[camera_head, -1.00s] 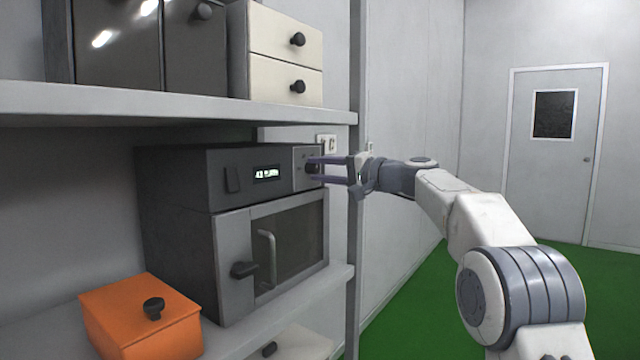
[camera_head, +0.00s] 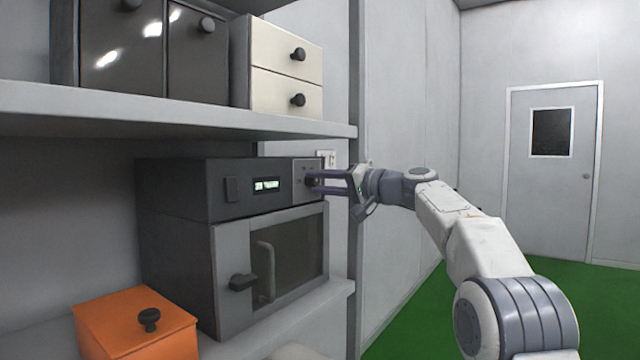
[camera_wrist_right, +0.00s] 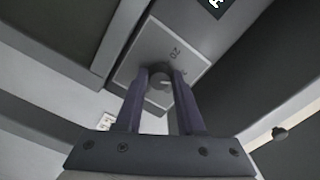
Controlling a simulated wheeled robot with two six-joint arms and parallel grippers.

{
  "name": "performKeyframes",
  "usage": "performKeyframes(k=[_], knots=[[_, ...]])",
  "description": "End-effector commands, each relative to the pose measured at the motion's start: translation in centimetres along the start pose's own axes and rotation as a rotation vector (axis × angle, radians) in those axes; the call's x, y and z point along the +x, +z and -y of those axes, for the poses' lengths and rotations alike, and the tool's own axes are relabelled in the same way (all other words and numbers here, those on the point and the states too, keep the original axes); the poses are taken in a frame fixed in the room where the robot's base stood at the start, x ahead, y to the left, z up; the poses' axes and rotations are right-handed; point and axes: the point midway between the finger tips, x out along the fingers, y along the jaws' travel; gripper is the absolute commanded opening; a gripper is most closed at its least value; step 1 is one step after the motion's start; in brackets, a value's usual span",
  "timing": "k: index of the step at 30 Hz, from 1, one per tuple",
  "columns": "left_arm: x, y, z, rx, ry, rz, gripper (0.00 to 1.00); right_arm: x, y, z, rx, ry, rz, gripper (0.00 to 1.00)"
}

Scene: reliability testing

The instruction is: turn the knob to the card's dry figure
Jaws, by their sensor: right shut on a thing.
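The dark oven (camera_head: 180,250) stands on the shelf, with a small lit display (camera_head: 267,185) whose digits I cannot read surely. Its knob (camera_wrist_right: 160,80) is on the light panel right of the display, with a "20" mark beside it in the right wrist view. My right gripper (camera_head: 314,181) is shut on the knob, one finger on each side; the fingers hide much of it. A small white card or plate (camera_head: 327,158) with dark marks is behind the oven's right end, partly hidden; its writing is too small to read. My left gripper is not in view.
An orange box (camera_head: 135,325) with a black knob sits left of the oven. The upper shelf (camera_head: 180,122) holds dark cabinets and cream drawers (camera_head: 285,80) above the oven. A grey post (camera_head: 355,250) stands close by my right gripper. The green floor to the right is clear.

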Motion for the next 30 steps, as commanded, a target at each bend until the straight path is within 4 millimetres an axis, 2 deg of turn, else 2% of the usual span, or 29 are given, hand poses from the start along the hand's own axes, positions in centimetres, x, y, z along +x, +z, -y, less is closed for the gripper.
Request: performKeyframes(k=[1,2,3,4,13,16,20,24,30], knots=[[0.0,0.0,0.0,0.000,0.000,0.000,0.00,0.0,-0.1,0.0,0.001,0.001,-0.005,0.00],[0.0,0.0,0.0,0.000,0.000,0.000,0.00,0.0,-0.1,0.0,0.001,0.001,-0.005,0.45],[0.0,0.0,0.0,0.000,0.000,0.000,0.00,0.0,-0.1,0.0,0.001,0.001,-0.004,0.61],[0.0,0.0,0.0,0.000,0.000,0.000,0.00,0.0,-0.1,0.0,0.001,0.001,-0.004,0.66],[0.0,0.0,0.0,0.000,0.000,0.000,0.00,-0.1,-0.1,-0.1,0.001,0.001,-0.002,0.66],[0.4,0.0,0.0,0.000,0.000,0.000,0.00,-0.7,-0.1,-0.2,0.000,0.001,-0.004,0.66],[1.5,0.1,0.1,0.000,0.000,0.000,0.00,-2.7,0.0,-0.3,0.000,0.001,-0.006,0.66],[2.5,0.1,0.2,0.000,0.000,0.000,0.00,-5.6,0.0,-0.3,0.001,0.002,-0.006,0.66],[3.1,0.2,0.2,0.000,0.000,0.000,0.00,-9.0,-0.1,-0.2,0.000,0.001,-0.005,0.66]])
